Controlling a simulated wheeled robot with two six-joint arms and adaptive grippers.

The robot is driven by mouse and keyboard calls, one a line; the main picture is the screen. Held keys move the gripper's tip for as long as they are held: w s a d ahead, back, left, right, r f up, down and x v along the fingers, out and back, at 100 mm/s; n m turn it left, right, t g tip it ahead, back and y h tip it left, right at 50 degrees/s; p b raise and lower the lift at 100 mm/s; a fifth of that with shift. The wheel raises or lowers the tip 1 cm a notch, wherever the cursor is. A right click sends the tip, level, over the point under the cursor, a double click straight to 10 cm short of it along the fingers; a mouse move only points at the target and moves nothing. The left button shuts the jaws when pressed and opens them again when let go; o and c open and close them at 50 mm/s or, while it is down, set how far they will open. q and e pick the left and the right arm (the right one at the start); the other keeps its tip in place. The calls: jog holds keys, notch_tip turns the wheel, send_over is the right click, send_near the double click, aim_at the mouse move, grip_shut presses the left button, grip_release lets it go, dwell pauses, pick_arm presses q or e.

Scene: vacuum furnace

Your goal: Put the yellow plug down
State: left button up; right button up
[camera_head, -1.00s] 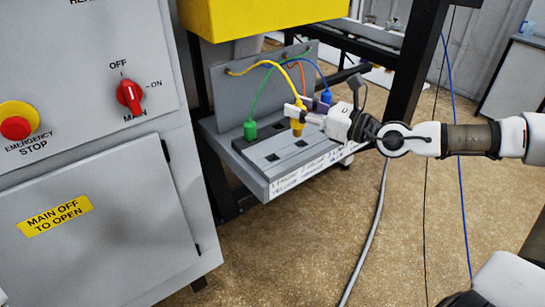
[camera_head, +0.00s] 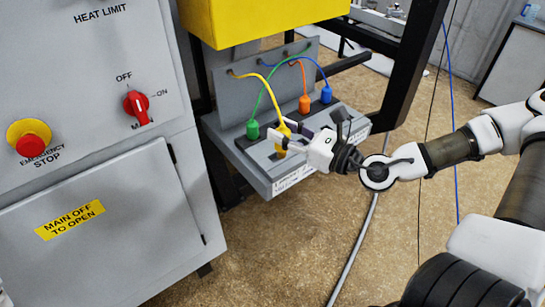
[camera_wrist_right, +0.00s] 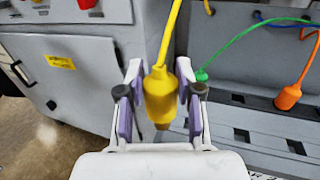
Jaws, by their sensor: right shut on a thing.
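The yellow plug (camera_head: 281,143) is held upright by my right gripper (camera_head: 291,138) near the front edge of the grey socket shelf. The yellow cable (camera_head: 262,84) runs from its top to the back plate. In the right wrist view the plug (camera_wrist_right: 160,97) sits between the two fingers of the right gripper (camera_wrist_right: 160,90), which are shut on it. Its brownish lower end shows below the body. I cannot tell whether that end touches the shelf. My left gripper is not in view.
The socket shelf (camera_head: 262,176) has dark slots. A green plug (camera_head: 252,130), an orange plug (camera_head: 305,104) and a blue plug (camera_head: 326,94) stand along its back row. The control cabinet (camera_head: 110,185) is at left. A black post (camera_head: 413,65) stands behind my right arm.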

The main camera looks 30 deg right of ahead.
jog(key=shift+s+a+f+p, duration=0.2)
jog(key=shift+p, duration=0.2)
pick_arm(q)
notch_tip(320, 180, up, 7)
jog(key=p, duration=0.6)
pick_arm(e)
jog(key=s+a+f+n+y, duration=0.1)
jog(key=s+a+f, duration=0.4)
jog(key=shift+g, duration=0.4)
jog(key=w+d+f+b, duration=0.1)
jog(key=w+d, duration=0.1)
jog(key=w, duration=0.2)
jog(key=w+d+f+b, duration=0.2)
jog(key=w+d, duration=0.1)
jog(key=w, duration=0.1)
jog(key=w+d+f+b, duration=0.2)
jog(key=w+d, duration=0.1)
jog(key=w, duration=0.2)
jog(key=shift+d, duration=0.25)
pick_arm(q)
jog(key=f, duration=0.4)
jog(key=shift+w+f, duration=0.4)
pick_arm(e)
jog(key=shift+w, duration=0.1)
